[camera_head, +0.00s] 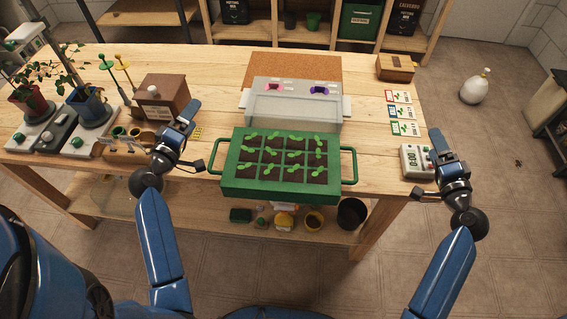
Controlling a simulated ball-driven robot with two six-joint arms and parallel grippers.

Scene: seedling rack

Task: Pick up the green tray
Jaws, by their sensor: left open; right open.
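The green tray (280,191) sits near the front edge of the wooden table. It holds rows of dark soil cells with seedlings and has a green handle on each short side. My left gripper (205,163) is open and empty, just left of the tray's left handle (214,157) and apart from it as far as I can tell. My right gripper (415,190) is open and empty, to the right of the right handle (352,166) with a wide gap, close to a small white timer (411,160).
A brown wooden box (163,94) and potted plants (88,101) stand left. Label cards (402,112) lie right. Bare tabletop (372,130) lies between tray and cards.

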